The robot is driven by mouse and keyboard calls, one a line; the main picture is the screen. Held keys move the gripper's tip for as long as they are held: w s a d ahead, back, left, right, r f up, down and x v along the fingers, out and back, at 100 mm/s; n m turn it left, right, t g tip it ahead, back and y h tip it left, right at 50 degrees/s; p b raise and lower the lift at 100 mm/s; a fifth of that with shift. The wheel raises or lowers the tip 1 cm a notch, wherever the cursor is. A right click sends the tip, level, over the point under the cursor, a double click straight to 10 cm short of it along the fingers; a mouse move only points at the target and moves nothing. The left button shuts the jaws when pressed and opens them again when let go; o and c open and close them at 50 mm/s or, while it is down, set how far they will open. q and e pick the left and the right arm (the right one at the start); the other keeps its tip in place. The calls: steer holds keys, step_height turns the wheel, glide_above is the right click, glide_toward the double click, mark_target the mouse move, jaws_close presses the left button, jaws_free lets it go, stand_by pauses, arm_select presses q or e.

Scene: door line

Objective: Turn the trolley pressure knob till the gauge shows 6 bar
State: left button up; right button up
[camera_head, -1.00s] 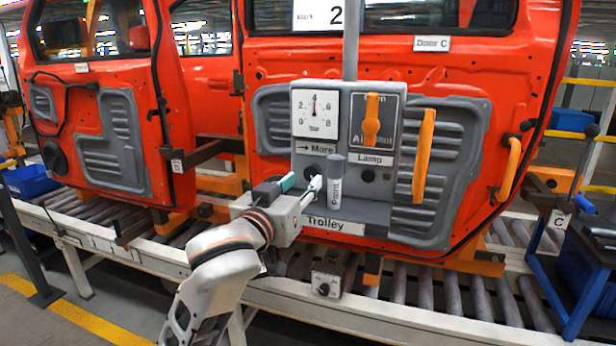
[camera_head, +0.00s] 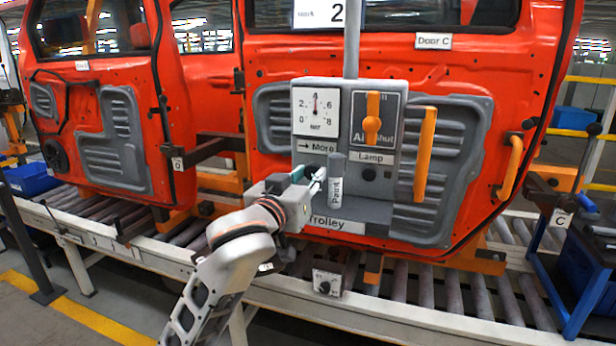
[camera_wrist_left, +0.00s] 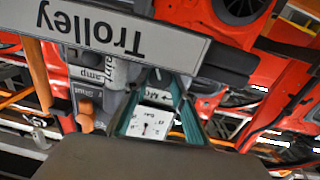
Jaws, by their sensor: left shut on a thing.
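The grey trolley panel (camera_head: 350,155) carries a white gauge (camera_head: 315,112) marked 0 to 8 bar. The gauge also shows upside down in the left wrist view (camera_wrist_left: 150,124). The pressure knob sits below the "More" label (camera_head: 317,146) and is mostly hidden by my fingers. My left gripper (camera_head: 316,176) is at that spot, shut on the knob, with its teal fingers (camera_wrist_left: 163,82) angled together in the left wrist view. My right gripper is not in view.
A grey cylinder labelled Paint (camera_head: 337,185) stands close right of my left fingers. A ledge labelled Trolley (camera_head: 335,226) lies below. Red doors on a roller conveyor (camera_head: 400,290) are behind.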

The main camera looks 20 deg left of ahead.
arm_select(q)
steer(key=m, duration=0.7)
steer(key=shift+m, duration=0.4)
steer(key=m, duration=0.3)
steer(key=shift+d+m, duration=0.1)
steer(key=shift+m, duration=1.6)
steer(key=shift+y, duration=0.3)
steer(key=o, duration=0.8)
